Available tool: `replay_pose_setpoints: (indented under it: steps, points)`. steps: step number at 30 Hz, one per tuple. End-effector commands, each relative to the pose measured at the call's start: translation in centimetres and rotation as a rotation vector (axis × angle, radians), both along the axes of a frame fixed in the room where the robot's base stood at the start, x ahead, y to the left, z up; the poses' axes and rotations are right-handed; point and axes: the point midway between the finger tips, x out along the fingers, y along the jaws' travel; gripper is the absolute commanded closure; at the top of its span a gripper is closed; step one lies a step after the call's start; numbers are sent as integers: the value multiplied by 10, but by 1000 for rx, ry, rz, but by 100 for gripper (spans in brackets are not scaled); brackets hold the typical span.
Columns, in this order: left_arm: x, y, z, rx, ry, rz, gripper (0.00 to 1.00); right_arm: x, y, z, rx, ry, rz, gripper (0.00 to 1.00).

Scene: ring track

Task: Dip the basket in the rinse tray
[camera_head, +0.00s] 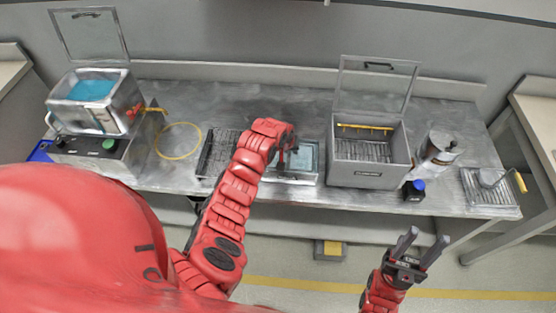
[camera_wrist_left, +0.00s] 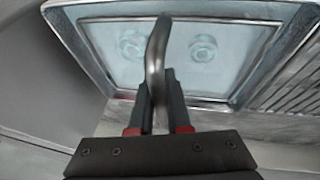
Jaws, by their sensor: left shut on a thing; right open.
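The rinse tray (camera_head: 308,160) is a shallow metal-rimmed tray with pale blue liquid, at the middle of the bench. It fills the upper part of the left wrist view (camera_wrist_left: 90,60), where two round shapes show in the liquid. My left gripper (camera_head: 284,157) is over the tray's left part. In the left wrist view my left gripper (camera_wrist_left: 157,85) is shut on a curved grey metal handle (camera_wrist_left: 157,50). The basket's body cannot be made out, so I cannot tell whether it is in the liquid. My right gripper (camera_head: 419,247) is open and empty, in front of the bench.
A dark slatted rack (camera_head: 217,153) lies left of the tray. A grey box (camera_head: 369,150) with a raised lid stands to its right. Further right are a metal canister (camera_head: 439,148), a blue-capped bottle (camera_head: 414,190) and a wire tray (camera_head: 490,188). A tank (camera_head: 98,100) with blue liquid stands far left.

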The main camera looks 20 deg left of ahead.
Motion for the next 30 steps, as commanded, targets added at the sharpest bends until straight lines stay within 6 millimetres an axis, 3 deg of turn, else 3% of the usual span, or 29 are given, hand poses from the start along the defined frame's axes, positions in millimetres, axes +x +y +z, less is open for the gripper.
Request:
replay_pose_setpoints:
  steps: [17,30]
  points:
    - [1,0,2,0,-2,0,100,0,0,1,0,0,0,50]
    - [1,0,30,-1,-2,1,100,0,0,18,0,0,0,50]
